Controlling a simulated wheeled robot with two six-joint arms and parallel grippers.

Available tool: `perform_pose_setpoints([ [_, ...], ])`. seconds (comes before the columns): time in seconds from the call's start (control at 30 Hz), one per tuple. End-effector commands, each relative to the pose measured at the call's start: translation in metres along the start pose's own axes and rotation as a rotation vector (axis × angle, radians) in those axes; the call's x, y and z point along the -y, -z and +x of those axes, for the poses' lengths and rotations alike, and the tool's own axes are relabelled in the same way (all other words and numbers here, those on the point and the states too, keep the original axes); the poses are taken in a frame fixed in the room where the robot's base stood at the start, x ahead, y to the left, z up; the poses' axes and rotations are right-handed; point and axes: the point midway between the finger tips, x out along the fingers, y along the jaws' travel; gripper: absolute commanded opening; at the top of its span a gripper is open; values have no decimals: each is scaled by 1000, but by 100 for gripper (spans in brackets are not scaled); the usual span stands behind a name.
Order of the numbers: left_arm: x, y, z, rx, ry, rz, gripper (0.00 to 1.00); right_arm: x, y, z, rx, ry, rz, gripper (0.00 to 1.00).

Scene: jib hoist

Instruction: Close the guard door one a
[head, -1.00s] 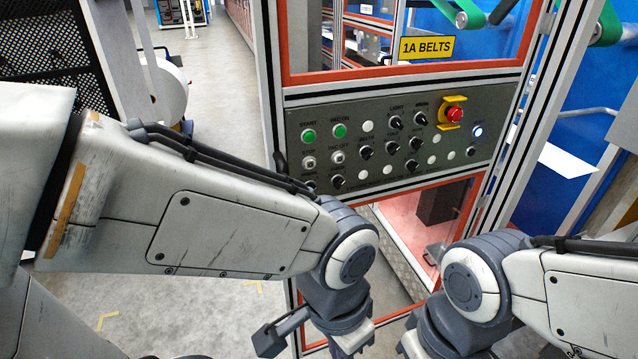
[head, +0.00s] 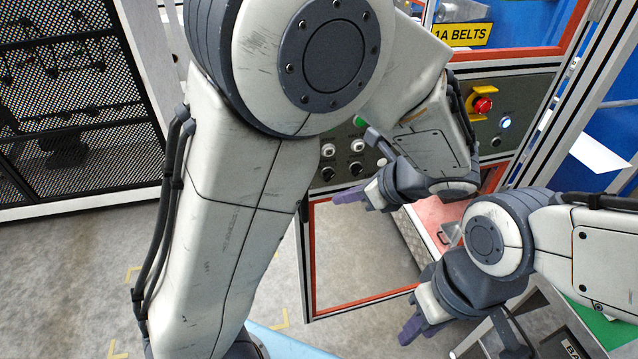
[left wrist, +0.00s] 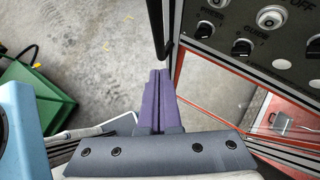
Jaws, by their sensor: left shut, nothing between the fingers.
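The guard door carries a yellow "1A BELTS" sign (head: 462,35), a grey control panel (head: 516,112) and an orange-edged lower pane (head: 350,262). Grey floor shows through this pane, and its left edge stands over open floor. My left gripper (head: 349,196) is shut and empty, in front of the panel's lower left part. In the left wrist view its purple fingers (left wrist: 155,102) are together, just beside a black bar (left wrist: 166,35) at the panel's left edge; contact is unclear. My right gripper (head: 420,330) hangs low at the right; its finger gap is unclear. My left arm hides much of the panel.
A black mesh fence (head: 75,100) stands at the left. A red emergency button (head: 482,104) sits on the panel. The left wrist view shows a green box (left wrist: 35,95) on the floor at the left.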

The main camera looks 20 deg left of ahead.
Motion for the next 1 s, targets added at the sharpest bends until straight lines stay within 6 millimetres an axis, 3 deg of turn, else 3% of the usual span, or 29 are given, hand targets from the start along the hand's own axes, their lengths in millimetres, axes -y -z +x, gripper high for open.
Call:
perform_pose_setpoints([
  [0.2, -3, -2, 47, -1, -10, -2, 0, 1, 1, -11, 0, 0, -2, 33],
  [0.4, -2, -24, 64, -2, -4, -4, 0, 2, 1, -25, 0, 0, -4, 33],
  [1.0, 2, -29, 73, -3, 3, 0, 0, 2, 2, -27, 0, 0, -5, 33],
])
